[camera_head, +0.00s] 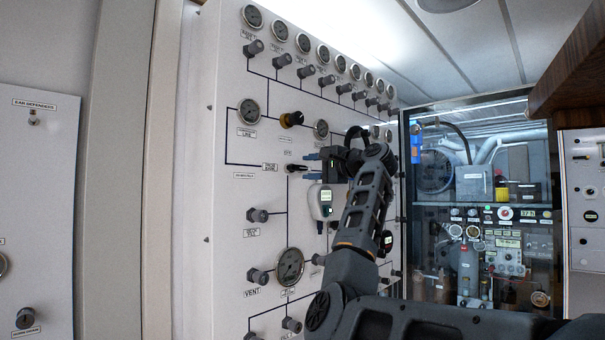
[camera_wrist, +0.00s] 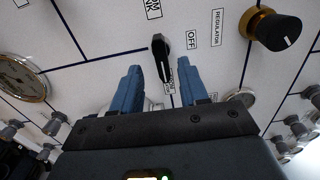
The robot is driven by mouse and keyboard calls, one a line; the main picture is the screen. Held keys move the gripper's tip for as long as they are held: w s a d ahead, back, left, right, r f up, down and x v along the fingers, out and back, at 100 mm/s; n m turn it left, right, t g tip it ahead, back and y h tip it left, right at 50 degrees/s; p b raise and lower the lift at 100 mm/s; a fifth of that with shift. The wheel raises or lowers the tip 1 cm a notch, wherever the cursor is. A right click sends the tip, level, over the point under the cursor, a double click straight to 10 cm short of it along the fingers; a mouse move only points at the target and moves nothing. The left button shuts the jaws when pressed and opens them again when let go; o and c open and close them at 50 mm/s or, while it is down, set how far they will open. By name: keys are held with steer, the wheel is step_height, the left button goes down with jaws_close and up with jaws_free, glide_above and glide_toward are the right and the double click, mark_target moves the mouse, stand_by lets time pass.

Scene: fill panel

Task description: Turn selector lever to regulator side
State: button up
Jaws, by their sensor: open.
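The selector lever (camera_wrist: 161,52) is a small black handle on the white panel. In the wrist view it stands between and just beyond my blue fingertips. Its long side runs roughly in line with the fingers; I see no contact with either finger. A REGULATOR label (camera_wrist: 217,27) and an OFF label (camera_wrist: 192,39) are to its right. In the head view the lever (camera_head: 292,167) shows just left of my gripper (camera_head: 310,166). My gripper (camera_wrist: 160,78) is open and faces the panel with nothing held.
A brass-collared black knob (camera_wrist: 270,28) sticks out to the right of the lever in the wrist view. A large gauge (camera_wrist: 20,80) lies at left. In the head view several gauges and valve knobs cover the panel (camera_head: 225,200), and a glass-fronted cabinet (camera_head: 480,204) stands at right.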

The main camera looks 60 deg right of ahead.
steer(key=shift+b+v, duration=0.3)
steer(key=shift+v, duration=1.3)
